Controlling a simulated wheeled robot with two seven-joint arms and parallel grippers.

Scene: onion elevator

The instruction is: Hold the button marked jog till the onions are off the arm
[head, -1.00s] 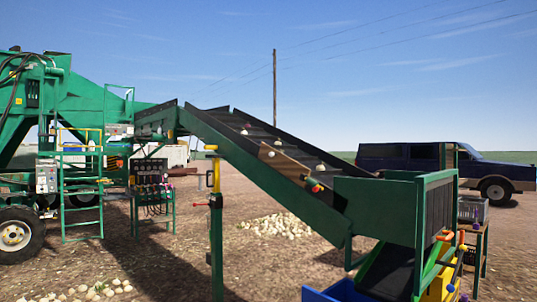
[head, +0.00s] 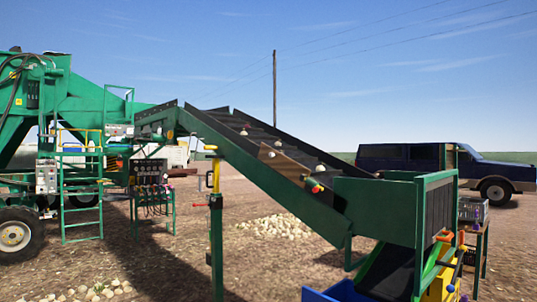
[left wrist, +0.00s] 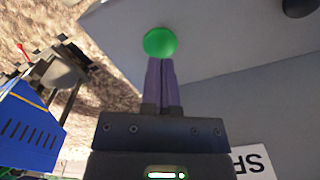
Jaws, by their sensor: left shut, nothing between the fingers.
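The elevator arm (head: 262,165) slopes down from the green machine at the left to a green hopper end (head: 400,205). A few onions (head: 271,154) lie spaced along its dark belt. In the left wrist view my left gripper (left wrist: 160,68) is shut and empty, its purple fingertips at a round green button (left wrist: 160,42) on a grey panel (left wrist: 225,45). The fingertips overlap the button's lower edge in the picture; I cannot tell whether it is pressed. No jog marking is readable. My right gripper is not in view.
A dark round knob (left wrist: 299,6) and a partly cut-off white label (left wrist: 255,162) are on the grey panel. A blue object (left wrist: 30,120) is at the left. In the head view, onions lie in piles (head: 275,227) on the ground, and a dark blue truck (head: 400,157) stands behind.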

